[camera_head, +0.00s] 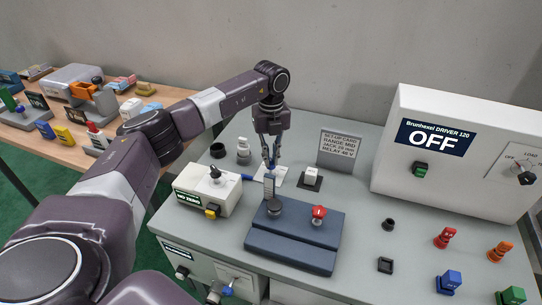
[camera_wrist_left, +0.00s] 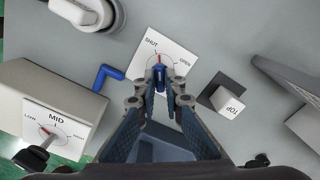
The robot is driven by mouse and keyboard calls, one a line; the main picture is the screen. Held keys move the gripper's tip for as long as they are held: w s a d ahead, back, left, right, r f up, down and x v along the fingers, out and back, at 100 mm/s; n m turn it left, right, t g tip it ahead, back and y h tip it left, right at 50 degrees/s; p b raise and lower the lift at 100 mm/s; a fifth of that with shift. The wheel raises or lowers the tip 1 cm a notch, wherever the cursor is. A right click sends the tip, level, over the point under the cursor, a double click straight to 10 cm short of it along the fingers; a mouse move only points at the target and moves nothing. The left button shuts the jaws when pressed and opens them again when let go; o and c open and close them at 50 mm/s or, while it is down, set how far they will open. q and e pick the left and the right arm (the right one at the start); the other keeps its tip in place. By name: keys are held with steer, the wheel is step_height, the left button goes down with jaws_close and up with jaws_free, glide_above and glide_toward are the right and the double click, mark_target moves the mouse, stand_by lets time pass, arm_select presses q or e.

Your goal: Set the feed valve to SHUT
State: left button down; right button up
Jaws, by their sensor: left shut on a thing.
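The feed valve's white dial plate (camera_wrist_left: 176,57) lies flat on the bench and carries the labels SHUT and OPEN; it also shows in the head view (camera_head: 286,178). Its blue handle (camera_wrist_left: 160,75) stands between the fingertips of my left gripper (camera_wrist_left: 160,84). The gripper is shut on this handle, pointing down from above. A red mark (camera_wrist_left: 159,58) shows just beyond the handle, between the two labels and nearer SHUT. My fingers cover the lower part of the plate. In the head view my left gripper (camera_head: 270,165) hides most of the handle. My right gripper is not in view.
A blue bent pipe (camera_wrist_left: 107,76) lies left of the plate, and a box with a MID dial (camera_wrist_left: 55,128) stands beyond it. A white block marked TOP (camera_wrist_left: 229,103) is at right. A sign (camera_head: 339,148) and a driver cabinet reading OFF (camera_head: 450,185) stand behind and right.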

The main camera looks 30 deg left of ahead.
mark_target(271, 161)
arm_select(q)
steer(key=shift+w+r+n, duration=0.1)
steer(key=shift+n, duration=1)
steer(key=c, duration=2)
jaws_free()
steer(key=shift+c, duration=0.2)
step_height(271, 161, up, 12)
